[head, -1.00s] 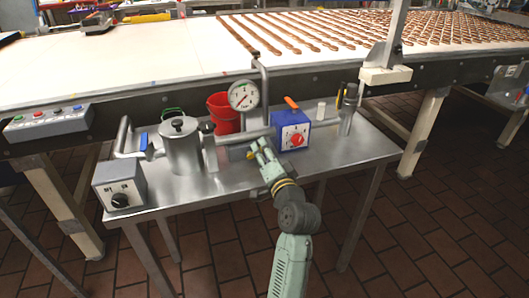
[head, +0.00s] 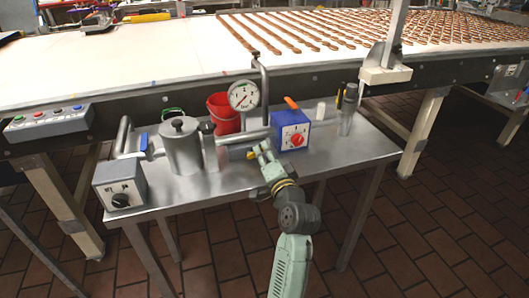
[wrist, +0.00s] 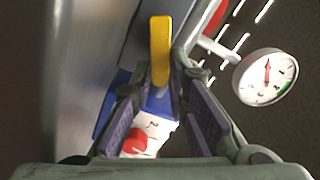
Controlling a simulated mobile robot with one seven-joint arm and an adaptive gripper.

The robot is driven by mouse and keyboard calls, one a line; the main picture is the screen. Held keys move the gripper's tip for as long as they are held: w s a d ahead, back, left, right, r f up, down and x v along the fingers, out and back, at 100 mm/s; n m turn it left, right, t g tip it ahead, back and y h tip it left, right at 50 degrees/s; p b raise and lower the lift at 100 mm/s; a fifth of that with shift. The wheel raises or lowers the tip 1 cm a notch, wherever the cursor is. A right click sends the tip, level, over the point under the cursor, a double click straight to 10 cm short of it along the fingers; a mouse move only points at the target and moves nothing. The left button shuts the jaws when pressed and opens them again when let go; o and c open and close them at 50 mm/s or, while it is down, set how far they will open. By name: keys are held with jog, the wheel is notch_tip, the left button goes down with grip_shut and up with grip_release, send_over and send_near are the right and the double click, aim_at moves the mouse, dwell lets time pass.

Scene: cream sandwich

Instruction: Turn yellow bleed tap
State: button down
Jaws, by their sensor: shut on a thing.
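The yellow bleed tap (wrist: 160,48) shows as a flat yellow handle at the top middle of the wrist view. In the head view the tap (head: 251,154) is a small yellow patch on the pipe, left of the blue box. My gripper (wrist: 162,82) has its two fingers on either side of the handle's lower end and is shut on it. In the head view my gripper (head: 259,149) reaches to the pipe from the front, and its fingers partly hide the tap.
A blue box (head: 291,135) with a red knob stands close right of my gripper. A pressure gauge (head: 243,96) rises behind it. A metal pot (head: 182,150) and a red bucket (head: 219,112) are to the left. The steel table's front (head: 215,187) is clear.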

jog(key=shift+f+m, duration=0.15)
jog(key=shift+m, duration=0.35)
jog(key=c, duration=1.6)
grip_release()
jog(key=shift+o, duration=0.2)
jog(key=shift+d, duration=0.1)
jog(key=v, duration=1.2)
